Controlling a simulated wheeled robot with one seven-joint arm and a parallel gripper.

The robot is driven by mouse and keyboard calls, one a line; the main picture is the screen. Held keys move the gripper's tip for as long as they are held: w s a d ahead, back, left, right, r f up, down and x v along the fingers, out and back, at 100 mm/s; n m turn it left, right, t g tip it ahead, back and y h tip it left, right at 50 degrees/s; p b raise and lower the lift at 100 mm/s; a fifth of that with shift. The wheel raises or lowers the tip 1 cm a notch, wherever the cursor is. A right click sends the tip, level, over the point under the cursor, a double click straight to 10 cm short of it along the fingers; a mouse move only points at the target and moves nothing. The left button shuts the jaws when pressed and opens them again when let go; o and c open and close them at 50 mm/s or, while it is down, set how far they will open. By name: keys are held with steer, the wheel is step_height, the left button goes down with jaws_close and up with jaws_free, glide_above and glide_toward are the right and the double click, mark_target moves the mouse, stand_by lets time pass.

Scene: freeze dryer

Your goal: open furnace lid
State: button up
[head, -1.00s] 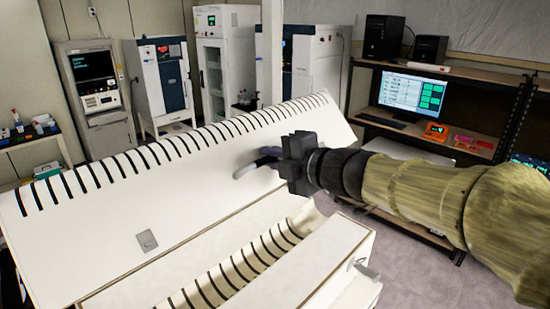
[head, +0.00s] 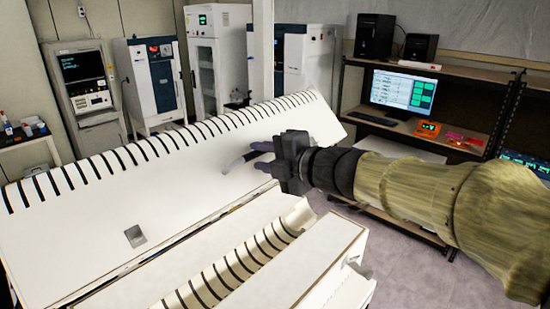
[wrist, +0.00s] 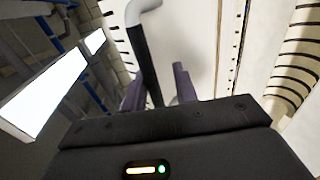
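The furnace is a long white body (head: 315,262) with a dark-striped trough along its middle. Its lid (head: 130,195) is a white panel with dark stripes along its upper edge, and it stands raised and tilted above the body. A curved light handle (head: 233,164) juts from the lid; in the wrist view it is a grey tube with a dark grip (wrist: 145,62). My gripper (head: 262,156) is at the handle. Its purple fingers (wrist: 158,90) are apart, with the dark grip's lower end near the left one. I cannot tell whether they touch.
A shelf desk (head: 430,135) with a monitor (head: 402,92) stands at the right. White cabinets (head: 210,60) line the back wall, and a grey instrument (head: 82,85) stands at the left. Purple-grey floor is clear at the lower right (head: 430,275).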

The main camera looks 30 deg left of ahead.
steer(key=shift+d, duration=0.15)
steer(key=b+v, duration=0.5)
steer(key=v, duration=1.2)
steer(key=shift+c, duration=0.5)
